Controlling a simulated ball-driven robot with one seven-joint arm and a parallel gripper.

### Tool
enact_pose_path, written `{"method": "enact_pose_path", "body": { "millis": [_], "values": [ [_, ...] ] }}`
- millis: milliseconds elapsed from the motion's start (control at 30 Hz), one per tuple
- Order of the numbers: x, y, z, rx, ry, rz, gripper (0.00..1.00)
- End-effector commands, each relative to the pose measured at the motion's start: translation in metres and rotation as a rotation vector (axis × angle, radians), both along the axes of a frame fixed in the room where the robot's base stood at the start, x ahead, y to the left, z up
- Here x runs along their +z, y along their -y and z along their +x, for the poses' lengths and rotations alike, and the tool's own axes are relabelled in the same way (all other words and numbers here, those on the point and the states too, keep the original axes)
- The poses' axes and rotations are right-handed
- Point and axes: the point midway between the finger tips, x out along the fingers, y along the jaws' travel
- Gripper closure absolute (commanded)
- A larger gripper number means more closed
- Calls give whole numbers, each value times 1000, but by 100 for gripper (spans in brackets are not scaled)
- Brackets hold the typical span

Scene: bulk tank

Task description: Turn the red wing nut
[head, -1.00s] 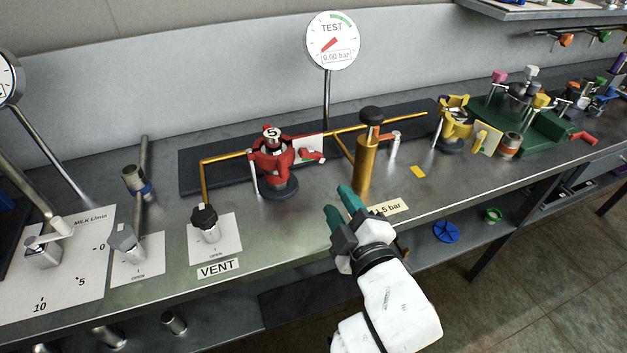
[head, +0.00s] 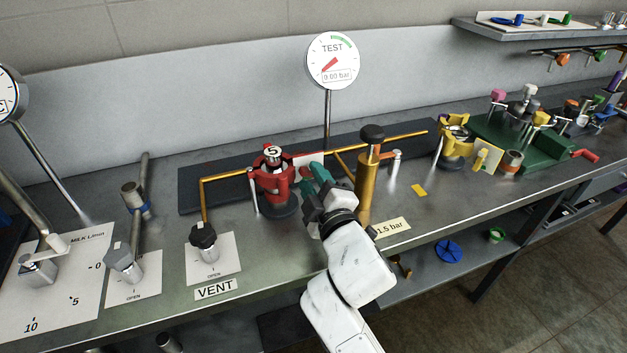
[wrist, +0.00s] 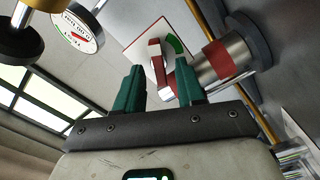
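The red clamp (head: 268,181) stands on the bench around a silver body with a "5" on its top. In the wrist view the red wing nut (wrist: 155,56) sticks out from the silver and red part (wrist: 224,60), in front of a card. My gripper (head: 311,172) is at the right side of the clamp in the head view and mostly hides the nut there. In the wrist view its two teal fingers (wrist: 159,82) are apart. The nut shows beyond and between their tips, partly behind the right finger. Contact cannot be told.
A brass pump (head: 367,188) with a black knob stands just right of my gripper. The TEST gauge (head: 333,61) rises behind on a thin post. A black VENT knob (head: 203,236) is at the front left, and a yellow clamp (head: 455,143) stands farther right.

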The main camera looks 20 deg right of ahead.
Motion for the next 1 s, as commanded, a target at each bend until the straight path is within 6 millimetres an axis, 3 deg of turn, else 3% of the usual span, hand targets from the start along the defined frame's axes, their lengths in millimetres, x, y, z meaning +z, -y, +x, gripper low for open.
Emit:
{"method": "enact_pose_path", "body": {
  "millis": [333,733,1000],
  "values": [
    [-1,0,3,0,-1,1,62],
    [-1,0,3,0,-1,1,100],
    [-1,0,3,0,-2,2,100]
  ]
}}
